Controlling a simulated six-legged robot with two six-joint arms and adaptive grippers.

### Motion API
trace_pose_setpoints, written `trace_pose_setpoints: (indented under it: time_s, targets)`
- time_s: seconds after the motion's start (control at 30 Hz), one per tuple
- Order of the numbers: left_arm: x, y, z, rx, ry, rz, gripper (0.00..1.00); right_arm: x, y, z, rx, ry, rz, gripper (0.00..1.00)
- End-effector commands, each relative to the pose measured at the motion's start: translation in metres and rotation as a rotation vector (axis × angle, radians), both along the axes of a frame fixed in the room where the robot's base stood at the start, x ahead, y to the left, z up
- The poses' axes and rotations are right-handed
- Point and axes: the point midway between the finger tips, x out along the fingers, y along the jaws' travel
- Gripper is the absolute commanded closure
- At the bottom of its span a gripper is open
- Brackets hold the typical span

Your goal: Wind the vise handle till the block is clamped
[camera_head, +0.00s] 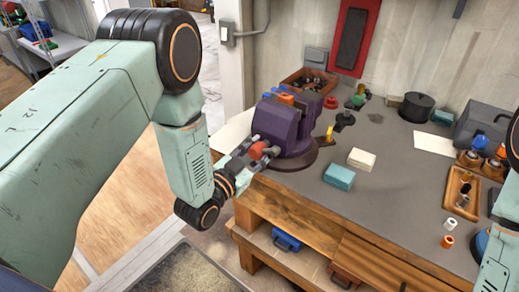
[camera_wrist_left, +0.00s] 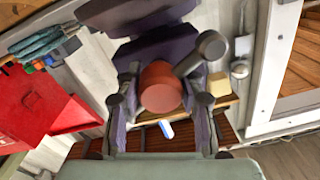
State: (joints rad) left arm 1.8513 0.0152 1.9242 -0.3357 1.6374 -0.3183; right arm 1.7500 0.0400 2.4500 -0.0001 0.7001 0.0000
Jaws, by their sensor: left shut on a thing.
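The purple vise (camera_head: 287,128) stands on a round base at the left end of the grey workbench. A small orange piece (camera_head: 286,98) shows at the top of its jaws; I cannot tell whether it is clamped. The red-orange grip of the vise handle (camera_head: 257,150) faces my left arm. My left gripper (camera_head: 255,152) is shut on this handle. In the left wrist view the red grip (camera_wrist_left: 161,88) sits between the fingers, with a grey knobbed bar (camera_wrist_left: 205,50) beside it and the purple vise (camera_wrist_left: 150,48) behind. My right gripper is out of view.
A wooden bin (camera_head: 310,82) stands behind the vise. A teal block (camera_head: 339,177) and a cream block (camera_head: 362,159) lie right of it. A dark pot (camera_head: 416,107) and a wooden tray (camera_head: 458,205) are farther right. The bench's front middle is clear.

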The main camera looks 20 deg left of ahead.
Motion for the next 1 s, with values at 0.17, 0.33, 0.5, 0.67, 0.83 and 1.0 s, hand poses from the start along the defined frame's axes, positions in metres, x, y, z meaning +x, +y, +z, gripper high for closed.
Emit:
trace_pose_setpoints:
  time_s: [0.17, 0.33, 0.5, 0.67, 0.83, 1.0]
  targets:
    - [0.0, 0.0, 0.0, 0.003, -0.003, -0.002, 0.94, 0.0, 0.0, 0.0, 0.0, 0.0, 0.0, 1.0]
    - [0.001, 0.0, 0.0, 0.085, -0.033, -0.001, 0.94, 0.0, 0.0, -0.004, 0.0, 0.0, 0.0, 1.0]
    - [0.0, 0.0, -0.001, 0.243, -0.09, -0.001, 0.94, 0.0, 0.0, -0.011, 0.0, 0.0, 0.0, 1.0]
    - [0.0, 0.0, 0.0, 0.351, -0.129, -0.002, 0.93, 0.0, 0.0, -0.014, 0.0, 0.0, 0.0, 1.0]
    - [0.0, 0.0, 0.001, 0.345, -0.127, -0.002, 0.94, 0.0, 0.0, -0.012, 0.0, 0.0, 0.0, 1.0]
    - [0.0, 0.0, 0.001, 0.344, -0.127, -0.002, 0.94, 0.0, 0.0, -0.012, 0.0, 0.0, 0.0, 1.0]
